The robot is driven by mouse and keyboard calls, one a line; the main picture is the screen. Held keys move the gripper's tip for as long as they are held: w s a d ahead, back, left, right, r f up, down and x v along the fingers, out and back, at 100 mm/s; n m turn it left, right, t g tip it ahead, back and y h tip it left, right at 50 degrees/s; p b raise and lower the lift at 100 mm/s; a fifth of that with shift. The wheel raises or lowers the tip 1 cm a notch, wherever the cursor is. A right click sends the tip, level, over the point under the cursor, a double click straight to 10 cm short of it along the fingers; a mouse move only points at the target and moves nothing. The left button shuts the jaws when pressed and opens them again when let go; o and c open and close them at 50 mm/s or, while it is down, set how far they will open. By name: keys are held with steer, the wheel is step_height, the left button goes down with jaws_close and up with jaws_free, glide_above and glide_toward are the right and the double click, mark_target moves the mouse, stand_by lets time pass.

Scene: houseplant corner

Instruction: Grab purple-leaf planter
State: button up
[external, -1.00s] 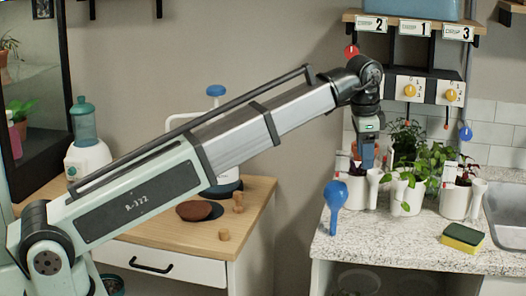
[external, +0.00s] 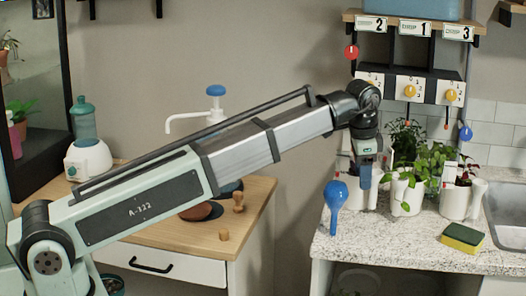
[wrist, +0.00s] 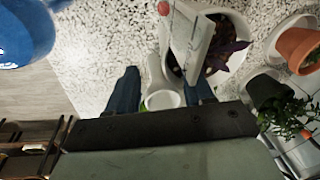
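The purple-leaf planter (external: 353,196) is a white pot at the left of the counter row, partly hidden by my gripper in the external view. In the wrist view, its white rim (wrist: 242,28) surrounds dark soil and purple leaves (wrist: 226,53). A white side tube (wrist: 162,98) with a green inside stands beside the pot. My gripper (wrist: 163,80) is open, with blue fingers on either side of this tube. In the external view, my gripper (external: 366,180) points down at the planter. Contact cannot be told.
A white plate-like tag (wrist: 189,40) with a red dot rises at the pot. White planters with green (external: 405,195) and reddish plants (external: 456,200) stand to the right. A sponge (external: 462,237) lies near the sink (external: 505,215).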

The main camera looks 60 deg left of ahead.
jaws_close()
stand_by(1.2)
